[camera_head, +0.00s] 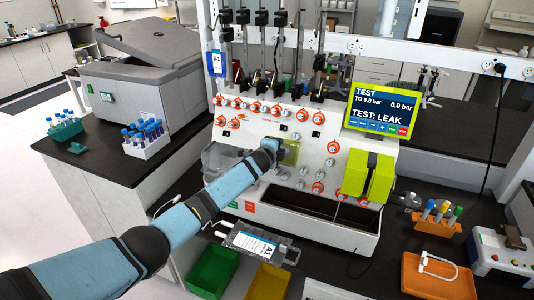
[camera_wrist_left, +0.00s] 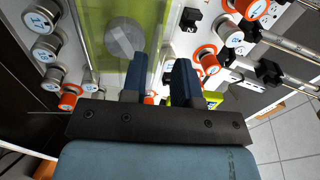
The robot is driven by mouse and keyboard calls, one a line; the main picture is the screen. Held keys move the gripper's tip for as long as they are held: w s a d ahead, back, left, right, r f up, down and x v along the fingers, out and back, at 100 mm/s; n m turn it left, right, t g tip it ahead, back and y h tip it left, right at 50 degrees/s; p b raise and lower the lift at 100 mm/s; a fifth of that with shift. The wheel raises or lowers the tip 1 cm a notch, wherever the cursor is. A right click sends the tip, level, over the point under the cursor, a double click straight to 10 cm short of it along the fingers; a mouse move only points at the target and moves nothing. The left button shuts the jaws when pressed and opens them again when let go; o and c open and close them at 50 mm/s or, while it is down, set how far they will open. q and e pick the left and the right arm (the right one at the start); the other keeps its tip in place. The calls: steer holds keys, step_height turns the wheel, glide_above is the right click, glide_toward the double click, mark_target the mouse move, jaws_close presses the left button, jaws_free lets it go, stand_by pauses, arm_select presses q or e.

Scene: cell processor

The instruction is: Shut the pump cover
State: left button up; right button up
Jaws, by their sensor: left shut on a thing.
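The cell processor (camera_head: 310,215) stands on the dark bench with a white front panel. A see-through yellow-green pump cover (camera_head: 291,152) is on the panel, partly hidden by my left gripper (camera_head: 272,150). In the left wrist view the cover (camera_wrist_left: 92,22) spans the upper left, with a round grey pump part (camera_wrist_left: 125,38) seen through it. The fingers of my left gripper (camera_wrist_left: 158,80) are on either side of the cover's edge, and it is shut on that edge. A second yellow-green cover (camera_head: 368,177) is at the panel's right. My right gripper is not in view.
Orange-ringed knobs (camera_head: 318,118) surround the cover on the panel. A screen (camera_head: 382,112) reads "TEST: LEAK". Green (camera_head: 212,270) and yellow (camera_head: 268,283) bins and an orange tray (camera_head: 437,277) lie in front. A centrifuge (camera_head: 125,95) stands left.

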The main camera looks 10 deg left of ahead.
arm_select(q)
steer(key=v, duration=1.1)
steer(key=shift+s+r+b, duration=0.25)
steer(key=shift+s+b, duration=0.05)
steer(key=s+d+f+n+g+h, duration=0.1)
steer(key=s+d+f+n, duration=0.15)
steer(key=s+f, duration=0.65)
steer(key=s+d+f+n+g+h, duration=0.1)
steer(key=s+f+n, duration=0.3)
steer(key=s+f, duration=0.5)
steer(key=s+a+f+n, duration=0.1)
steer(key=s+n, duration=0.2)
steer(key=s, duration=0.6)
steer(key=s+a+f+n+g+y, duration=0.1)
steer(key=s+f+n, duration=0.1)
steer(key=s, duration=0.8)
steer(key=s+a+f+n+g, duration=0.1)
steer(key=s+n, duration=0.4)
steer(key=s, duration=0.5)
steer(key=shift+a+f, duration=0.45)
steer(key=shift+f, duration=0.15)
